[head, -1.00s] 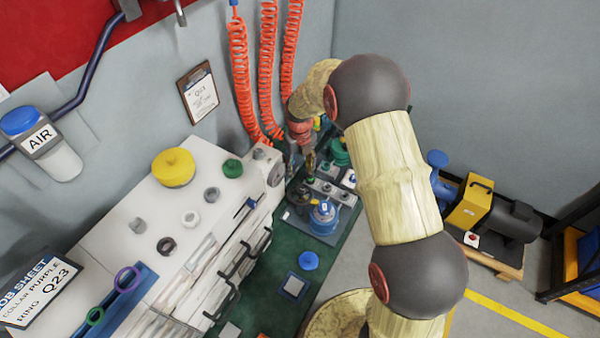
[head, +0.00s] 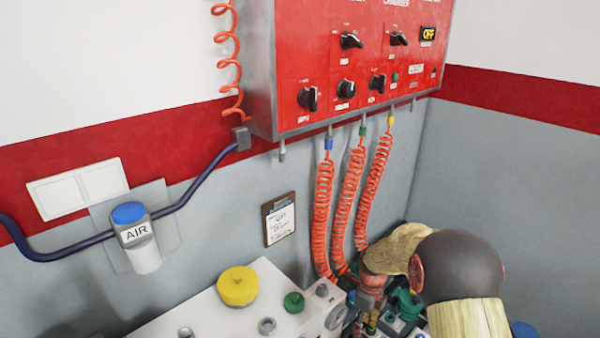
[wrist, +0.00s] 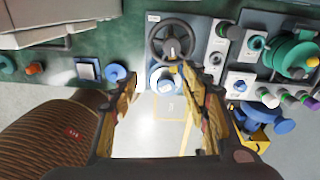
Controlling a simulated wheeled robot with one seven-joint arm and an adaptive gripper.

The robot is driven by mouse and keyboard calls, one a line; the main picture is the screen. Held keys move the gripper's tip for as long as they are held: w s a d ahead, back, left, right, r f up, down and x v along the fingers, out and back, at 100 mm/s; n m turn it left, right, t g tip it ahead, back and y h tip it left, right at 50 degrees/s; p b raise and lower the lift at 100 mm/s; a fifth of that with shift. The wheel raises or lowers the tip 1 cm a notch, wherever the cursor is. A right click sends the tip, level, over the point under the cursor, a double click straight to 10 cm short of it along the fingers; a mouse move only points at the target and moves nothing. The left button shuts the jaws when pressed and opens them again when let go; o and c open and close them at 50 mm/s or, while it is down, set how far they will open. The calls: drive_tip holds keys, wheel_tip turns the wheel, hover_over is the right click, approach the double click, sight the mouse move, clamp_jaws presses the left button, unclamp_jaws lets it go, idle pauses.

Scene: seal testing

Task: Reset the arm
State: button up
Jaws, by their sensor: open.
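My arm (head: 460,266) reaches in from the lower right of the head view, its pale links and dark joint in front of the bench corner. My gripper (wrist: 160,85) shows in the wrist view with its two fingers spread apart and nothing between them. It hangs over the green bench's edge, with a dark handwheel (wrist: 154,44) and a blue-and-white fixture (wrist: 163,80) beyond the fingertips. In the head view the gripper end is small and partly hidden among the parts by the hoses.
A red control panel (head: 320,75) hangs on the wall, with coiled orange hoses (head: 321,225) dropping close beside my arm. A white housing with a yellow cap (head: 238,286) stands left. Green stacked parts (wrist: 294,54) and a blue knob (wrist: 115,72) flank the gripper.

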drive_tip(key=s+a+r+n+t+b, duration=0.1)
drive_tip(key=s+r+n+t, duration=0.5)
drive_tip(key=s+r+n, duration=2)
drive_tip(key=v, duration=0.6)
drive_tip(key=shift+s+f, duration=0.2)
drive_tip(key=shift+s, duration=0.2)
